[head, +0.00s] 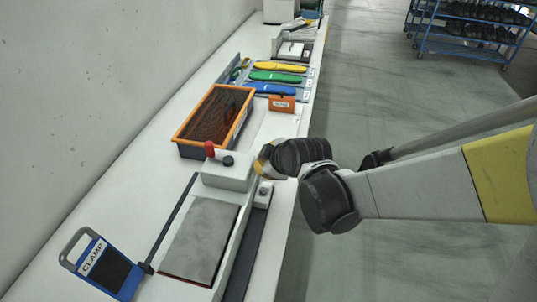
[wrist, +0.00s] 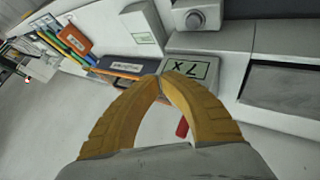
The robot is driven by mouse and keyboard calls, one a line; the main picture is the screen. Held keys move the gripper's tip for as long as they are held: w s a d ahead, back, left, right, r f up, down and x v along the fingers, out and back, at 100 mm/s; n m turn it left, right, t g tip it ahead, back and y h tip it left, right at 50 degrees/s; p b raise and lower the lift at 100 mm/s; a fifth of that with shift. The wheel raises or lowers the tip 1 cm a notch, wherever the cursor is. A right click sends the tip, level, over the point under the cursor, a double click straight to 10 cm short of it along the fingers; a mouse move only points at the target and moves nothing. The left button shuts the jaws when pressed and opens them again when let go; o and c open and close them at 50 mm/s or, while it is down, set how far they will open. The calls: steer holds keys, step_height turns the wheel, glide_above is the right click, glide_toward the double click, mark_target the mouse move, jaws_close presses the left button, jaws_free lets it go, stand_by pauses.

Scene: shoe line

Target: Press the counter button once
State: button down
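No part is clearly marked as a counter button. A small pale box with a dark round top (head: 264,191) stands by the table's right edge, just below my gripper in the head view. A larger pale box (head: 228,174) to its left carries a red knob (head: 209,148) and a dark button (head: 228,160). In the wrist view, a grey round button (wrist: 196,18) sits on a pale box beyond my fingers. My gripper (wrist: 162,76) has its yellow fingertips together, with nothing seen between them. In the head view my gripper (head: 262,163) is partly hidden by its own wrist.
A green-framed label (wrist: 188,68) lies just past my fingertips. A grey press plate (head: 198,240) and a blue CLAMP handle (head: 103,267) are nearer. An orange-rimmed tray (head: 179,137), an orange sign (head: 282,104) and coloured insoles (head: 275,76) are farther along. Open floor lies right.

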step_height(320, 180, down, 8)
steer(key=b, duration=0.6)
steer(key=shift+f+b, duration=0.25)
steer(key=shift+b, duration=0.1)
stand_by(0.8)
steer(key=shift+f+b, duration=0.4)
steer(key=shift+f+b, duration=0.5)
stand_by(0.6)
steer(key=shift+r, duration=0.1)
steer(key=shift+r+p, duration=0.75)
steer(key=shift+r, duration=0.1)
steer(key=shift+r, duration=0.1)
step_height(320, 180, up, 5)
steer(key=p, duration=0.4)
